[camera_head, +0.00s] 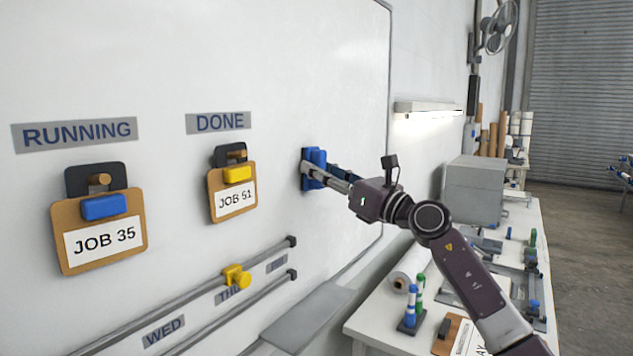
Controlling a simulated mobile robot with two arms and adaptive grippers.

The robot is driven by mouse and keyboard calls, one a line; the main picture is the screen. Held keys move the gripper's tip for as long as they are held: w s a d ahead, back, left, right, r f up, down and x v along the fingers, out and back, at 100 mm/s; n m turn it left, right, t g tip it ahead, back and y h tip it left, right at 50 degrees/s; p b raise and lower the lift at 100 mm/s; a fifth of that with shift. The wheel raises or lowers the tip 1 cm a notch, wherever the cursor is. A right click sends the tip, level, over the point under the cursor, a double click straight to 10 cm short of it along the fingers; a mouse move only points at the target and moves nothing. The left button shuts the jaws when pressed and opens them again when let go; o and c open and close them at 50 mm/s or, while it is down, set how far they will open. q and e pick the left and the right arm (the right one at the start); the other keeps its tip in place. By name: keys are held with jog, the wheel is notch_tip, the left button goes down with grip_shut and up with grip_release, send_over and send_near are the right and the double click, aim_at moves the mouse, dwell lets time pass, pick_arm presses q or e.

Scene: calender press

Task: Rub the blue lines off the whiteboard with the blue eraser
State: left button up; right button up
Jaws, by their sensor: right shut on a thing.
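The whiteboard (290,70) fills the left and middle of the head view. My right gripper (314,172) is shut on the blue eraser (317,158) near the right part of the board. The eraser's dark face is at the board surface; whether it touches cannot be told for sure. No blue lines show on the visible board; any behind the eraser or gripper are hidden. My left gripper is not in view.
Clipboards JOB 35 (103,243) and JOB 51 (235,199) hang to the left. A cluttered workbench (375,325) stands at right under my arm.

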jog(key=w+d, duration=0.1)
jog(key=w, duration=0.1)
jog(key=w+d+b, duration=0.1)
jog(key=w, duration=0.1)
jog(key=shift+d, duration=0.35)
dwell(0.3)
jog(key=shift+s+d+b, duration=0.5)
jog(key=shift+s+d, duration=0.4)
jog(key=shift+d, duration=0.3)
jog(key=shift+s+d+b, duration=0.5)
jog(key=shift+s+d, duration=0.4)
jog(key=shift+d, duration=0.3)
jog(key=shift+d, duration=0.1)
